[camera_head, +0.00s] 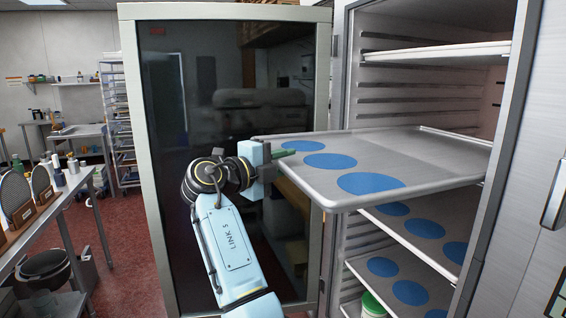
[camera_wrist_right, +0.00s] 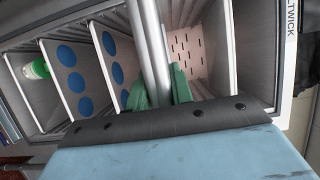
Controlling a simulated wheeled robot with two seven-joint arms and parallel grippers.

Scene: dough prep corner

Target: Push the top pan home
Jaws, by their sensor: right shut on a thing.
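The pulled-out metal pan (camera_head: 415,158) carries blue discs and sticks well out of the cabinet (camera_head: 340,95), looking about level. My right gripper (camera_head: 284,153), with green fingertips, is shut on the pan's front rim, near its left part. In the right wrist view the pan (camera_wrist_right: 151,45) shows almost edge-on between the green fingers (camera_wrist_right: 160,92) of this gripper. The pan's far end lies inside the cabinet. My left gripper is in neither view.
A pale shelf or pan (camera_head: 435,54) sits above. Lower pans (camera_head: 440,252) with blue discs lie below, and a green-lidded container (camera_head: 373,305) stands at the bottom. The glass door (camera_head: 225,60) stands open at left. A side table (camera_head: 60,195) is farther left.

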